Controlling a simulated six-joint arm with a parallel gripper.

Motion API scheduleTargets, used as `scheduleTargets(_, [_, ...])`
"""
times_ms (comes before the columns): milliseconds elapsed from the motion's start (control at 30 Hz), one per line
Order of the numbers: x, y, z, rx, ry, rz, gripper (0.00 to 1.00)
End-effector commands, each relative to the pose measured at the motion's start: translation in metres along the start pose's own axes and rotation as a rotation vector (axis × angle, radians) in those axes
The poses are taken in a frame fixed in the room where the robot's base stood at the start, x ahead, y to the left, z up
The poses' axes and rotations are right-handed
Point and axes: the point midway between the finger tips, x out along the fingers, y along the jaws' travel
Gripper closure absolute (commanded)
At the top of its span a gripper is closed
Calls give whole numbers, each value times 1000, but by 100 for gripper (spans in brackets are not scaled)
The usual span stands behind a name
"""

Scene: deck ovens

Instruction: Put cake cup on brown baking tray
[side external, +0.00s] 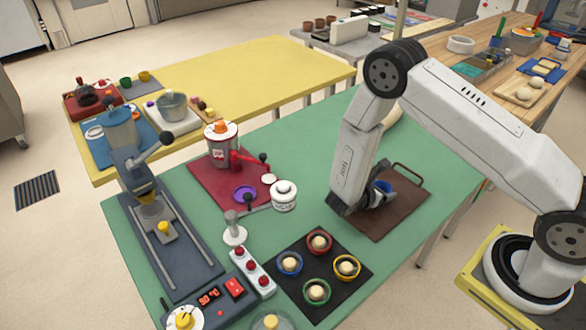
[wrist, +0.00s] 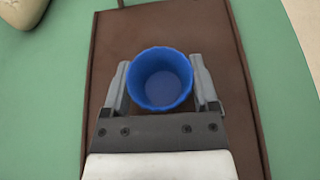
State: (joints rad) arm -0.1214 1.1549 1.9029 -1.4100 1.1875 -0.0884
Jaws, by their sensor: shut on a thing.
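The cake cup is a blue, ribbed, empty cup, seen in the wrist view (wrist: 160,80) between the two fingers of my gripper (wrist: 161,82). In the side external view the cup (side external: 383,187) shows partly, behind my gripper (side external: 362,197). My gripper is shut on the cup, one finger on each side. The brown baking tray (side external: 412,208) is a flat brown board with a handle loop at its far end. The cup is over the tray; I cannot tell whether its base touches it. The tray also fills the middle of the wrist view (wrist: 210,30).
A black mat (side external: 331,279) with several colour-rimmed cups lies front left of the tray. A white lidded jar (side external: 284,196) and a red mat (side external: 209,183) with a machine stand farther left. A pale lump (wrist: 22,10) lies beyond the tray on the green table.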

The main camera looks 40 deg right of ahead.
Motion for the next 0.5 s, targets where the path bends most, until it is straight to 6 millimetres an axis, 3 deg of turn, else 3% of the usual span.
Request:
scheduleTargets(100, [1,0,-3,0,0,0,79])
scheduleTargets(133, [1,0,-2,0,0,0,14])
scheduleTargets(167, [1,0,-2,0,0,0,4])
scheduleTargets(200, [1,0,-2,0,0,0,0])
scheduleTargets(500, [1,0,-1,0,0,0,0])
